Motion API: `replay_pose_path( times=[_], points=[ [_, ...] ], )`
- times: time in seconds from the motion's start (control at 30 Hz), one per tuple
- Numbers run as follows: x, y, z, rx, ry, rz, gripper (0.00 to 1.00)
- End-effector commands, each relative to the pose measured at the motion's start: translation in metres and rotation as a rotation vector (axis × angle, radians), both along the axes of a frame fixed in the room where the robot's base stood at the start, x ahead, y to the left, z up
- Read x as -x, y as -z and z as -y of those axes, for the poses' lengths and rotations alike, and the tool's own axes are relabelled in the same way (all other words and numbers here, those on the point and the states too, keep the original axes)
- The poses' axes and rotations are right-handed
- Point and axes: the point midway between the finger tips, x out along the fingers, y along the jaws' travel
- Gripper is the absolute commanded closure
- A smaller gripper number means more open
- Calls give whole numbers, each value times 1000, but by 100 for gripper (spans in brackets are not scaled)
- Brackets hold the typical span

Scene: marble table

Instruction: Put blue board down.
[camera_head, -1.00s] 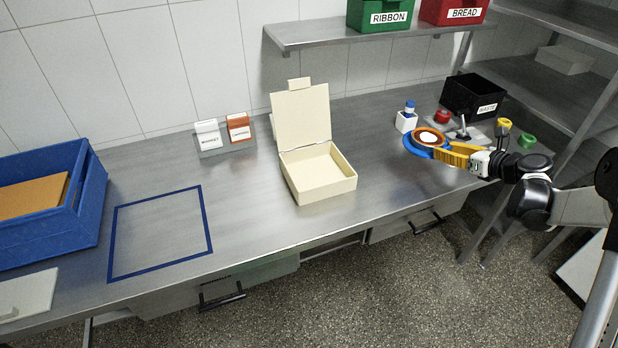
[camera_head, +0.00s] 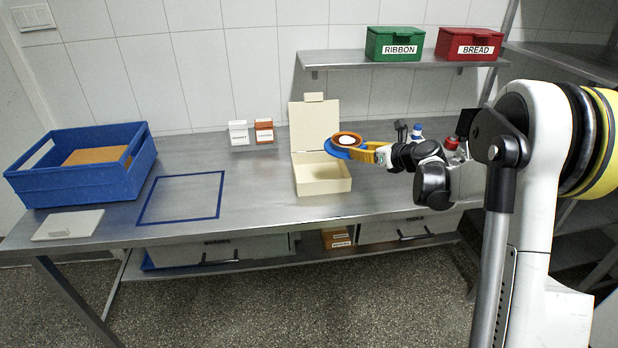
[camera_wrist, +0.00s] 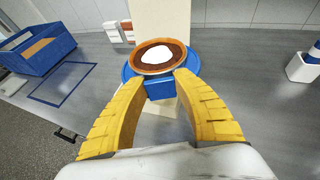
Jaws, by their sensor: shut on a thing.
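The blue board (camera_head: 338,153) is a round blue disc with a block-like grip, carrying a brown-orange bowl (camera_head: 349,138) with white contents. In the wrist view, my gripper's (camera_wrist: 160,88) yellow fingers are shut on the board's blue block (camera_wrist: 159,88), and the bowl (camera_wrist: 158,56) sits on top of the board. In the head view my gripper (camera_head: 364,153) holds the board up beside the open cream box (camera_head: 322,186). A blue square outline (camera_head: 182,199) is marked on the metal table (camera_head: 255,190) to the left; nothing lies inside it.
A blue crate (camera_head: 75,183) with a brown panel stands at the left, with a pale lidded slab (camera_head: 68,224) before it. White and orange packets (camera_head: 264,131) stand at the back. Green (camera_head: 394,43) and red (camera_head: 469,43) boxes sit on the shelf.

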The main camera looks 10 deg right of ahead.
Motion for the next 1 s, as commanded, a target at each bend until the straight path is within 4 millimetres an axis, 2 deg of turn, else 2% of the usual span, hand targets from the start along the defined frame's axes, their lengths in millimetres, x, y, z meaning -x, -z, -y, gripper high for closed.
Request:
replay_pose_path(
  times=[0.3,0.5,0.67,0.9,1.0],
  points=[
    [-53,47,-50,0,-4,0,96],
    [-75,63,-69,0,-2,1,96],
    [-79,70,-73,0,-1,0,96],
    [-78,105,-72,0,-1,0,96],
    [-78,105,-72,0,-1,0,96]
  ],
)
